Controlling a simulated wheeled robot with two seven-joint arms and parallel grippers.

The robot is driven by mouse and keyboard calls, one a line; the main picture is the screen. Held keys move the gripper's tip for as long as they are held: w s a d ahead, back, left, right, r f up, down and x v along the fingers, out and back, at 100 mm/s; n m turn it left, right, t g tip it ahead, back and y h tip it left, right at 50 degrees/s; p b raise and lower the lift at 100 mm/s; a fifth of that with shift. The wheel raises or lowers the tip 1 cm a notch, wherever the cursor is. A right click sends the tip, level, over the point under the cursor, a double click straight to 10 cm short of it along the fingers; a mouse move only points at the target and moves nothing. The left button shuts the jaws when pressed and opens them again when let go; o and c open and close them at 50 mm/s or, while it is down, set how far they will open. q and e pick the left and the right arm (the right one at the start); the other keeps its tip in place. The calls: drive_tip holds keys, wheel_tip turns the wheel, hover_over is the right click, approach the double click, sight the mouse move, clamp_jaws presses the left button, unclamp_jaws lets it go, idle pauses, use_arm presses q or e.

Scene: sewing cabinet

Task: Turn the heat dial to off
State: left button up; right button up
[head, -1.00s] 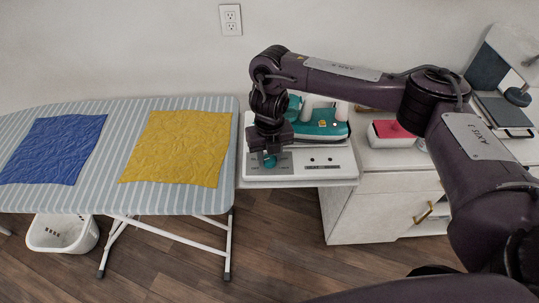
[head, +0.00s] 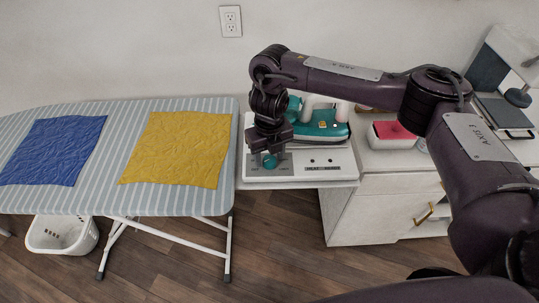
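The teal heat dial (head: 269,160) is on the front left of the white iron station (head: 325,172), which stands at the left end of the cabinet. My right gripper (head: 269,153) points down over the dial, its fingers at or around it. The gripper and the wrist hide part of the dial and its markings, so I cannot tell its setting or whether the fingers are closed on it. A teal and white iron (head: 322,129) rests on the station behind the gripper. My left gripper does not show.
A striped ironing board (head: 110,200) with a blue cloth (head: 52,150) and a yellow cloth (head: 178,149) lies left of the station. A white box with a red pincushion (head: 393,131) stands to the right. A white basket (head: 62,234) is on the floor.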

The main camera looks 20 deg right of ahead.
sight(269, 159)
drive_tip(key=shift+o, duration=0.3)
drive_tip(key=shift+f, duration=0.1)
wheel_tip(269, 159, up, 8)
drive_tip(key=shift+f+p, duration=0.1)
drive_tip(key=shift+p, duration=0.25)
drive_tip(key=shift+s+a, duration=0.1)
